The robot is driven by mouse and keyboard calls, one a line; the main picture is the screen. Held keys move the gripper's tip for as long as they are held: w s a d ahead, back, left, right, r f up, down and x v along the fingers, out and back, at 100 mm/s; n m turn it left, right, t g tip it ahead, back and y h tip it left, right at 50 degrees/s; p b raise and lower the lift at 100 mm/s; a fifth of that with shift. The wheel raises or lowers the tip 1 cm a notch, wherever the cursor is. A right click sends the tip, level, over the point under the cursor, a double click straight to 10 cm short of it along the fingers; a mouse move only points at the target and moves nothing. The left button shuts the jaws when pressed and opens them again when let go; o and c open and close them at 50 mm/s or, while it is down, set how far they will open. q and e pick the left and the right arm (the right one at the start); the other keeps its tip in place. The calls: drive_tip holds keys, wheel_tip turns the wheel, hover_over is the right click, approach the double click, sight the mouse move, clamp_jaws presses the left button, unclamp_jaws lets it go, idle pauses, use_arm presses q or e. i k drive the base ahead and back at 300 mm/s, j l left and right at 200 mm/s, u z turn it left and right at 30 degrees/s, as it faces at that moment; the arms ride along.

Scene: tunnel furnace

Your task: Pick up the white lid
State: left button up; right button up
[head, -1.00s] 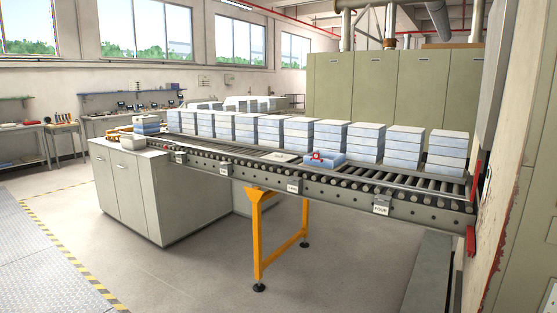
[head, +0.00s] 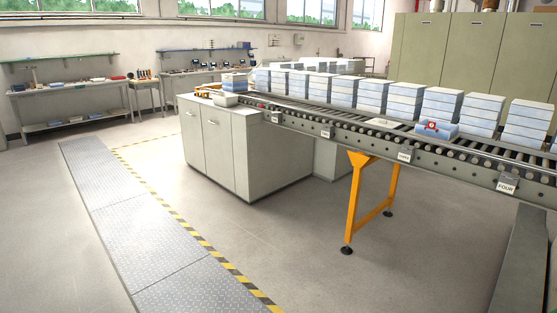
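A flat white lid (head: 380,123) lies on the rollers of the conveyor, near its front edge and to the left of a blue box. The blue box (head: 441,130) sits on the rollers with a small red object (head: 431,126) on it. The lid is small in this view and its details cannot be made out. Neither of my grippers shows in the head view.
The roller conveyor (head: 350,133) carries a row of stacked blue-white boxes (head: 407,98) along its back. An orange support leg (head: 352,205) stands under it. A grey cabinet (head: 225,150) stands at its left end. The floor in front is clear.

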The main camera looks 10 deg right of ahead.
sight(381, 123)
drive_tip(key=i+j, duration=0.15)
drive_tip(key=i, duration=0.3)
drive_tip(key=i+j, duration=0.15)
drive_tip(key=i, duration=0.25)
drive_tip(key=i+j, duration=0.15)
drive_tip(key=i, duration=0.3)
